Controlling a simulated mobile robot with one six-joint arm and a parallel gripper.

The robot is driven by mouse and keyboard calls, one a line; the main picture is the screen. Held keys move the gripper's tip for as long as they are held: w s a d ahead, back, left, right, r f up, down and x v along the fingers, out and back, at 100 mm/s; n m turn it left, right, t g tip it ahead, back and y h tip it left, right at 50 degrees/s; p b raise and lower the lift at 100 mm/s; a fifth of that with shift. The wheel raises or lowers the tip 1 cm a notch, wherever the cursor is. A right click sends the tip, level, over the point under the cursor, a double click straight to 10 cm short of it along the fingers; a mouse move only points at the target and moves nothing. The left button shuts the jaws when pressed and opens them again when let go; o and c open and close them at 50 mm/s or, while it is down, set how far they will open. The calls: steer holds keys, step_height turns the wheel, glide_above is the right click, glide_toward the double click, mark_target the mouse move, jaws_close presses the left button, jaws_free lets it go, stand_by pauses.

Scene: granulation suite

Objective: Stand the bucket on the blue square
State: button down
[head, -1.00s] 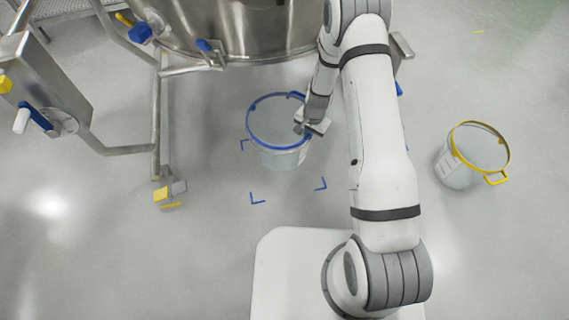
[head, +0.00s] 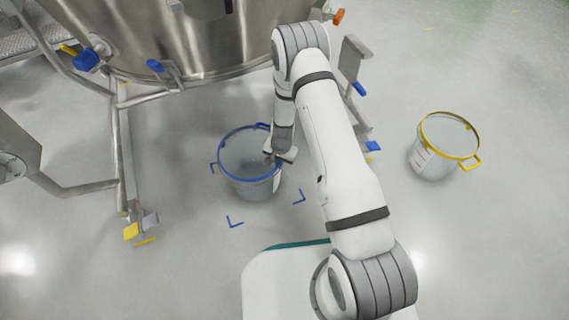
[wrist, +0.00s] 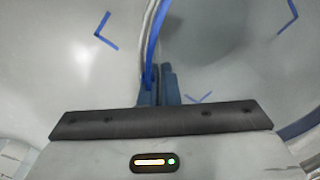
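The bucket with a blue rim (head: 246,187) is upright and translucent, in the left-centre of the head view. Blue corner marks (head: 235,222) of the square show on the floor around it; another mark (wrist: 106,32) shows in the wrist view. The bucket appears within the marked area, but I cannot tell whether its base touches the floor. My gripper (head: 272,156) is at the right side of the rim. In the wrist view its fingers (wrist: 157,82) are closed on the blue rim (wrist: 153,40). The far corner of the square is partly hidden.
A large steel vessel (head: 190,45) on a tubular frame (head: 118,150) stands behind and left. Its yellow-pedalled caster (head: 138,229) is left of the square. A bucket with a yellow rim (head: 437,155) stands tilted-looking at right. The floor in front of the square is clear.

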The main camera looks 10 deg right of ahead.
steer(key=shift+f, duration=0.15)
steer(key=c, duration=1.7)
jaws_free()
